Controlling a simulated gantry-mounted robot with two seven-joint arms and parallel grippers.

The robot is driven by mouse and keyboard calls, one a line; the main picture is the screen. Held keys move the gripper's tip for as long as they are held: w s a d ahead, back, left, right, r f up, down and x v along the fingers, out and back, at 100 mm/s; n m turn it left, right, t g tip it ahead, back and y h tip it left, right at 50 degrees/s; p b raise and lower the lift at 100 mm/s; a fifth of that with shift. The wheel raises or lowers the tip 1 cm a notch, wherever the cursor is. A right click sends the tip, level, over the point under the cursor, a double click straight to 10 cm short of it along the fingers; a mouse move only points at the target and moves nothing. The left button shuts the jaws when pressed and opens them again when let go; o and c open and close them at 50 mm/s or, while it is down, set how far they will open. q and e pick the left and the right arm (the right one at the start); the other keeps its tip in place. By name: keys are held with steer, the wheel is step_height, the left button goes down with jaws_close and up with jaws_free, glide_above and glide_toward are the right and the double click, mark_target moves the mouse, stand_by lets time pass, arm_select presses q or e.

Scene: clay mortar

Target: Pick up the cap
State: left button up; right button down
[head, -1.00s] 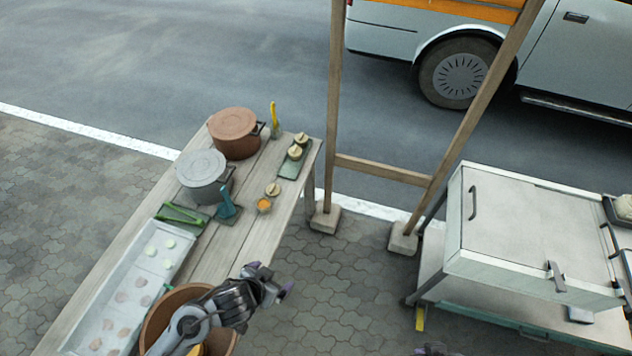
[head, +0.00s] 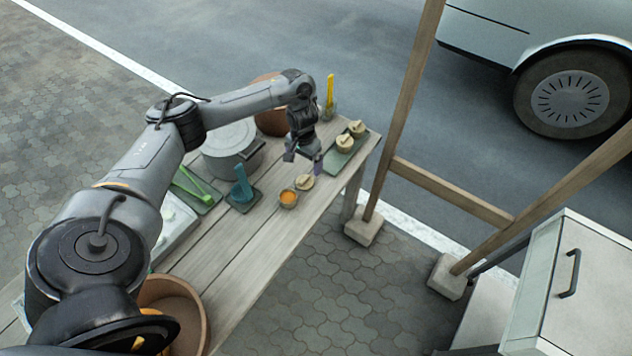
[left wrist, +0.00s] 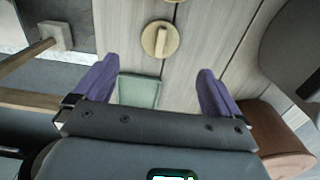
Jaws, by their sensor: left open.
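A round beige cap (head: 305,182) with a raised bar handle sits on the wooden table, just behind a small bowl of orange contents (head: 289,198). The cap also shows in the left wrist view (left wrist: 160,39), beyond the fingertips and roughly midway between them. My left gripper (head: 304,162) points down above the table close to the cap. Its purple fingers, also in the left wrist view (left wrist: 158,68), are spread with nothing between them. Two similar capped pots (head: 346,143) stand on a green tray (head: 340,163). My right gripper is not in view.
A grey pot (head: 229,150) and a brown pot (head: 271,121), partly behind my left arm, stand left of the gripper. A blue item (head: 243,185), green tongs (head: 192,184) and a yellow-handled tool (head: 330,92) are near.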

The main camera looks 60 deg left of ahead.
mark_target(305, 179)
arm_select(q)
steer(key=f, duration=0.2)
steer(key=f+b, duration=0.1)
steer(key=shift+s+d+f+b, duration=0.2)
steer(key=shift+f+b, duration=0.1)
steer(key=shift+f, duration=0.1)
steer(key=shift+w+a+f, duration=0.1)
steer(key=shift+f, duration=0.3)
steer(key=shift+f+b, duration=1)
steer(key=shift+f, duration=1.3)
steer(key=shift+c, duration=0.2)
steer(key=c, duration=1.1)
